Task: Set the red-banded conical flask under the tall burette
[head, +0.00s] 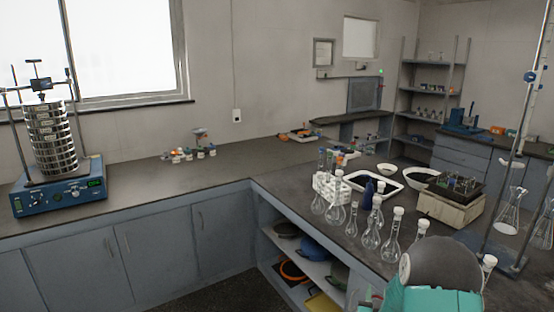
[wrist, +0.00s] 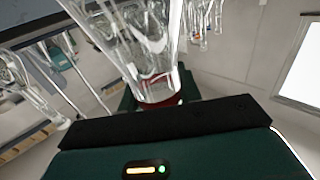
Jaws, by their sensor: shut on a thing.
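In the wrist view a clear glass flask with a red band (wrist: 160,101) low on its glass stands between the jaws of my gripper (wrist: 165,108). My gripper is shut on it, a black pad in front and a dark green finger behind. Its upper part runs out of the picture. In the head view a tall burette stand (head: 521,118) with a blue clamp rises at the right edge. A clear conical flask (head: 509,213) shows beside its rod, and another (head: 542,228) is at the far right. I cannot make out the held flask in the head view.
Several stoppered volumetric flasks (head: 371,235) stand on the bench left of my arm. A white tray (head: 392,186) of dark material, a bowl (head: 386,169) and a beige box device (head: 447,208) lie behind them. The sieve shaker (head: 58,190) is far left; the left bench is mostly clear.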

